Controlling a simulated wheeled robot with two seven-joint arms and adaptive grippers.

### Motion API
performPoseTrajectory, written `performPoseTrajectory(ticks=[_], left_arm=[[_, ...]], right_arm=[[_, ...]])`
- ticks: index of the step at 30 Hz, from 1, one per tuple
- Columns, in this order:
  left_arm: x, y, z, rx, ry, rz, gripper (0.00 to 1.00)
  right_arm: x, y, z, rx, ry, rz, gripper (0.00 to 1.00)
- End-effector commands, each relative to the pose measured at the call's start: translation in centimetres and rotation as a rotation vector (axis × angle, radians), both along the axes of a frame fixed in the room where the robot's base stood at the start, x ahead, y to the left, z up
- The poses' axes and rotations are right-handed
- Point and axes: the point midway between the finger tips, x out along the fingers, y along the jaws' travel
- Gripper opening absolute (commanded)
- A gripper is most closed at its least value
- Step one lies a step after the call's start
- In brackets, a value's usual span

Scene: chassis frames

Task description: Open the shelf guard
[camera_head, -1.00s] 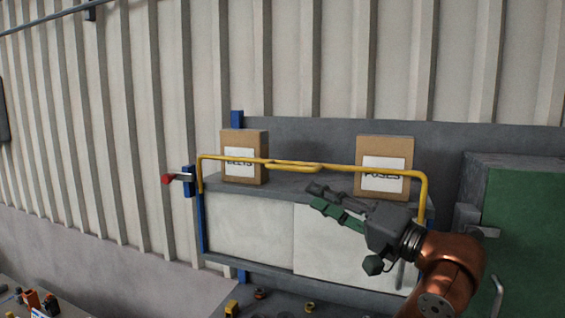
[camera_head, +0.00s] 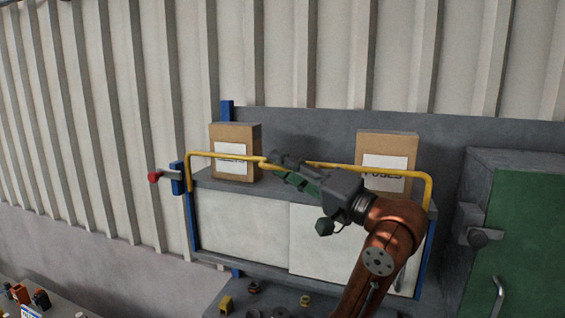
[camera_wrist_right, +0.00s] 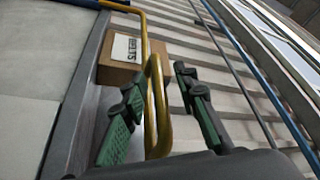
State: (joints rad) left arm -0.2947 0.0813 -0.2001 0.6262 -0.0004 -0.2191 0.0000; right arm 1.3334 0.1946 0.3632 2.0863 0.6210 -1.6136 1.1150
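The shelf guard is a yellow bent-tube rail (camera_head: 340,166) across the front of a wall shelf, with a small loop handle at its middle. In the right wrist view the guard's yellow loop (camera_wrist_right: 157,100) runs between my right gripper's (camera_wrist_right: 158,80) two green-padded fingers. The fingers are apart, with visible space on the right side of the loop. In the head view my right gripper (camera_head: 275,165) is at the middle of the rail and hides the loop there. A red-knobbed latch (camera_head: 155,177) sits at the rail's left end. My left gripper is not in view.
Two cardboard boxes (camera_head: 235,137) (camera_head: 387,146) stand on the shelf behind the rail. A green cabinet (camera_head: 520,230) is at the right. A workbench with small parts (camera_head: 225,304) lies below. The corrugated wall is behind.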

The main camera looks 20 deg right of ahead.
Motion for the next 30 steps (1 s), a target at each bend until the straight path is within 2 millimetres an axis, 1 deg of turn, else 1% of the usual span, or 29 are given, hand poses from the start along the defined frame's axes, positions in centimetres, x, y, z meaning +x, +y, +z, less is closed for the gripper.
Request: performPoseTrajectory(ticks=[1,3,7,12,15,19,23,30], left_arm=[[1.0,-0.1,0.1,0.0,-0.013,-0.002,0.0],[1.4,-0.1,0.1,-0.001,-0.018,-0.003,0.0],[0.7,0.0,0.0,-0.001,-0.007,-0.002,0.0],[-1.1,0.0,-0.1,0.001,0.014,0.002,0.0],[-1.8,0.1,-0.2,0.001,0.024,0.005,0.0],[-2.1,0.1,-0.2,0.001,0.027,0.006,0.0],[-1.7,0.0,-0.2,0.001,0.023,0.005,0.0],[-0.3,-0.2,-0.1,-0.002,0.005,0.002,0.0]], right_arm=[[0.1,0.1,0.0,0.0,0.001,0.001,0.27],[0.1,0.1,-0.1,0.0,0.001,0.001,0.27],[0.1,0.1,-0.1,0.0,0.001,0.001,0.27],[0.1,0.1,-0.1,0.0,0.001,0.001,0.16],[0.1,0.1,-0.1,0.0,0.0,0.001,0.09],[0.1,0.1,0.0,0.0,0.0,0.001,0.0],[0.1,0.1,0.0,0.0,0.0,0.001,0.0],[0.1,0.1,0.0,0.0,0.0,0.001,0.0]])
